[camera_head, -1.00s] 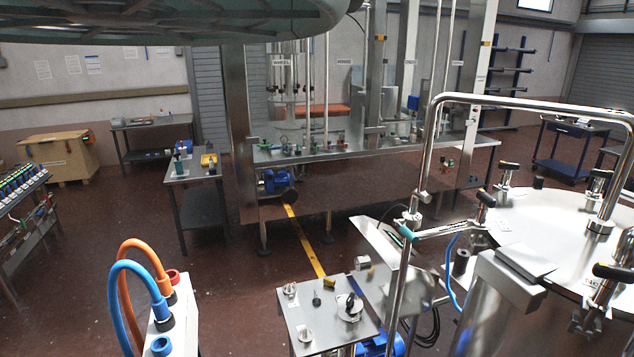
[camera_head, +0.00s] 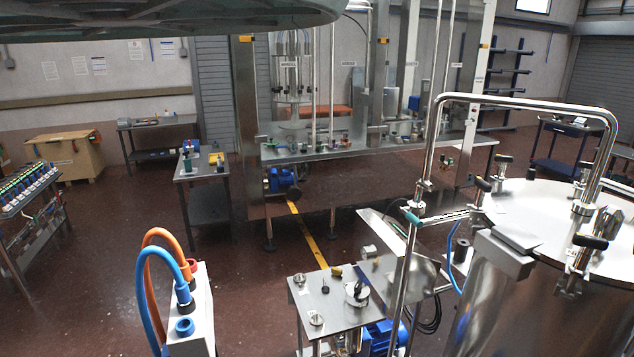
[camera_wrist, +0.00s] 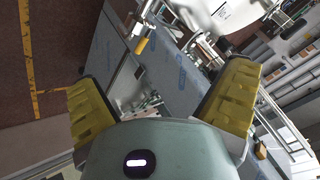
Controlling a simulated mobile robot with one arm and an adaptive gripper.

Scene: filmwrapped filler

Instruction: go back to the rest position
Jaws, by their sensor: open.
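My gripper (camera_wrist: 160,100) shows in the wrist view with two yellow ribbed finger pads spread wide apart. It is open, and nothing sits between the pads. The wrist view is tilted; a steel machine with bluish panels (camera_wrist: 172,72) lies beyond the fingers. My gripper does not show in the head view. A large grey-green part of my own body crosses the top left of the head view.
A round steel tank (camera_head: 545,225) with pipes stands at the right. A steel table (camera_head: 330,297) with fittings is in front. A white unit (camera_head: 192,310) has blue and orange hoses. A filling machine (camera_head: 350,150) stands behind. Red floor (camera_head: 110,270) is clear at left.

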